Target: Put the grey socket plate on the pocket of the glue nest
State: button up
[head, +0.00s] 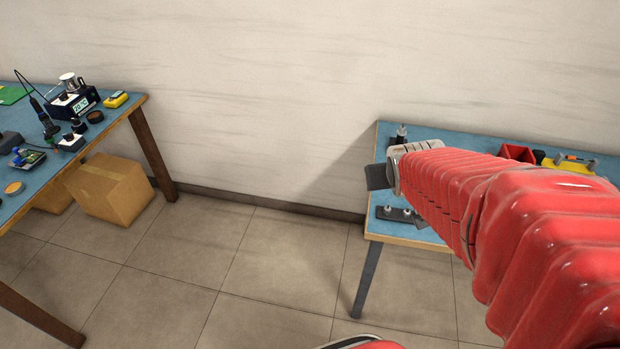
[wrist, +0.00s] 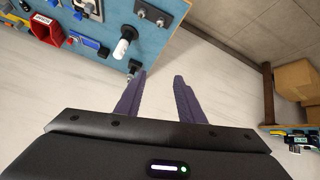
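My gripper (wrist: 160,80) is open in the wrist view, its two dark purple fingers apart with only pale wall between them. In the head view its dark end (head: 378,177) is at the left edge of the right-hand blue table, mostly hidden by my red arm. A dark grey plate with two round light fittings (head: 398,214) lies near that table's front left corner. It also shows at the top of the wrist view (wrist: 153,13), apart from the fingers. I cannot tell whether it is the socket plate. I cannot make out the glue nest.
The right-hand table (head: 388,234) also holds a red bin (head: 517,152) and a yellow item (head: 571,167). A white-and-black cylinder (wrist: 123,45) stands near my fingers in the wrist view. A second table (head: 132,110) with tools and cardboard boxes (head: 110,190) are left. Floor between is clear.

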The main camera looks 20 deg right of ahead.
jog(key=s+a+r+n+g+y, duration=0.1)
jog(key=s+a+r+y, duration=0.1)
jog(key=s+a, duration=0.4)
jog(key=s+a+r+n+g+y, duration=0.1)
jog(key=s+a, duration=0.5)
jog(key=a, duration=0.7)
notch_tip(320, 180, up, 2)
jog(key=shift+r+n+y, duration=0.15)
jog(key=shift+n+y, duration=0.15)
jog(key=shift+y, duration=0.2)
jog(key=shift+s, duration=0.2)
jog(key=shift+c, duration=0.5)
